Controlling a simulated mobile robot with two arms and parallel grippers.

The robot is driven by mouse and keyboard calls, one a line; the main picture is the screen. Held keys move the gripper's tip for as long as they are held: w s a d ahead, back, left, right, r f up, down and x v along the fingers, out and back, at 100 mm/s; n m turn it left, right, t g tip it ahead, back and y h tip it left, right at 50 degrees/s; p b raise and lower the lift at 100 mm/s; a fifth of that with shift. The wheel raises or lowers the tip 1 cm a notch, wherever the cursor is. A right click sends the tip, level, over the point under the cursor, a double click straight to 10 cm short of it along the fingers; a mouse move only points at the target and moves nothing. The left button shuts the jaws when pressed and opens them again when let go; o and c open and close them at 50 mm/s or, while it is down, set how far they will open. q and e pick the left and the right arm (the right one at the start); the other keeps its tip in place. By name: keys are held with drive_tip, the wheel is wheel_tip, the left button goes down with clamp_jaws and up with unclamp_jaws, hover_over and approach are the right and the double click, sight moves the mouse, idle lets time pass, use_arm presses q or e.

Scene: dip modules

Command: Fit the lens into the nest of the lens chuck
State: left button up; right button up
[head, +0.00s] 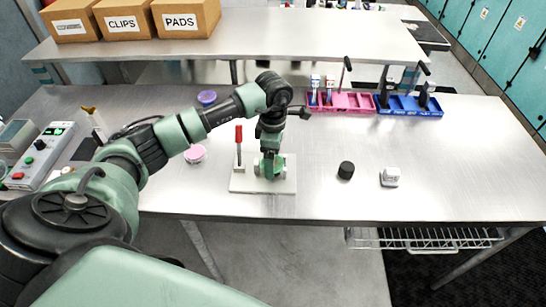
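The lens chuck appears to be the fixture on a pale base plate (248,184) near the front edge of the table, with a red-handled upright lever (239,136) at its left. My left arm comes in from the left and bends down over this plate. My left gripper (268,164) points down at the fixture and covers most of its middle, so the nest is hidden. The fingers are too small and overlapped to tell whether they are open or shut. I cannot make out the lens. My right gripper is not in view.
A black cylinder (346,170) and a small white block (390,177) stand right of the plate. A pink round dish (195,153) and a purple one (206,97) lie left. Pink (352,103) and blue (410,106) trays stand at the back. A control box (45,150) is far left. The right tabletop is clear.

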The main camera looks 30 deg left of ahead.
use_arm(q)
drive_tip(key=shift+w+r, duration=0.1)
drive_tip(key=shift+r, duration=0.25)
wheel_tip(320, 180, up, 12)
drive_tip(key=b, duration=0.4)
drive_tip(key=shift+f, duration=0.25)
